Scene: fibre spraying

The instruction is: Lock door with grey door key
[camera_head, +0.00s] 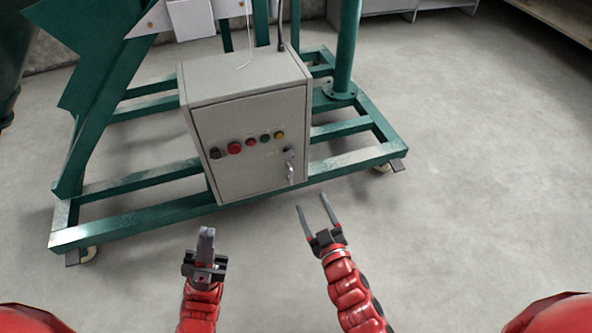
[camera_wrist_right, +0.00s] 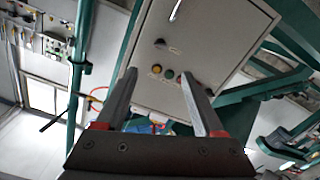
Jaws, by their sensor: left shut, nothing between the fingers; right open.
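The grey control box door (camera_head: 256,150) faces me on the green frame and looks closed. A grey key (camera_head: 289,168) is in the lock at the door's right side, with part of it hanging down. My right gripper (camera_head: 315,211) is open and empty, below and right of the key and apart from it. My left gripper (camera_head: 206,240) is shut and empty, below the box's lower left part.
Red, green and yellow buttons (camera_head: 250,144) and a black knob (camera_head: 215,153) sit on the door. The green steel frame (camera_head: 150,220) surrounds the box low down. The floor (camera_head: 470,190) to the right is clear.

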